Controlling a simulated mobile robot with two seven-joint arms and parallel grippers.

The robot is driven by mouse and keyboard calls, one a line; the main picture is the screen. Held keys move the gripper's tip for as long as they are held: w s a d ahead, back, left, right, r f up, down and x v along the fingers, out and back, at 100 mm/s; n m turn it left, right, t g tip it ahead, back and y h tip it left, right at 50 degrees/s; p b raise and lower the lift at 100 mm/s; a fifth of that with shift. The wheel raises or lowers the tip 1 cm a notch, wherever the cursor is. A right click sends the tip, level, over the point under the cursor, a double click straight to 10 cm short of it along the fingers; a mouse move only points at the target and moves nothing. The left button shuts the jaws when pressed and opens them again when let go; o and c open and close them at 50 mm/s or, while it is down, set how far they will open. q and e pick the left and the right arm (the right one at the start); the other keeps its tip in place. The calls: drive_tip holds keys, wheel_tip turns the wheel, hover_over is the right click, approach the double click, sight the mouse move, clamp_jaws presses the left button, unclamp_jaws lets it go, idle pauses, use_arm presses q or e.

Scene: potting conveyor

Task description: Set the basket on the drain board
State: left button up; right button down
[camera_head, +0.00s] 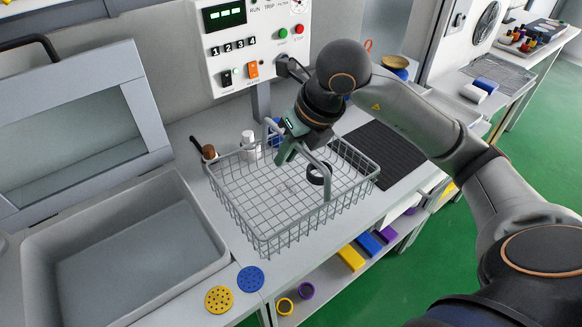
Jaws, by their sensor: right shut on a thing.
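The basket (262,215) is a grey wire basket with an upright handle, in the middle of the head view above the worktop. My right gripper (290,150) reaches in from the right and is shut on the basket's handle. The basket looks level; I cannot tell whether its bottom touches the worktop. A dark ring (318,174) shows through or in the basket's right part. The black ribbed mat to its right, which looks like the drain board (388,152), is bare where visible; the basket and my arm cover parts of its edges. My left gripper is not in view.
A grey basin (40,244) with a raised window hood (70,125) stands at left. Yellow (218,299) and blue (250,279) perforated discs lie near the front edge. A white bottle (249,142) and a control panel (250,45) are behind. Coloured blocks (368,243) sit on the lower shelf.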

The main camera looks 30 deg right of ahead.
sight(284, 176)
drive_tip(key=shift+w+d+f, duration=0.3)
drive_tip(key=shift+d+f, duration=0.05)
drive_tip(key=shift+f, duration=0.15)
drive_tip(key=shift+w+d+f, duration=0.3)
drive_tip(key=shift+f, duration=0.2)
drive_tip(key=shift+w+d+f, duration=0.1)
drive_tip(key=shift+f, duration=0.8)
drive_tip(key=shift+w+d+f, duration=0.1)
drive_tip(key=shift+f, duration=0.8)
drive_tip(key=c, duration=0.9)
unclamp_jaws()
drive_tip(key=shift+r, duration=0.1)
drive_tip(key=v, duration=1.2)
drive_tip(key=shift+s+p, duration=0.1)
drive_tip(key=shift+p, duration=0.3)
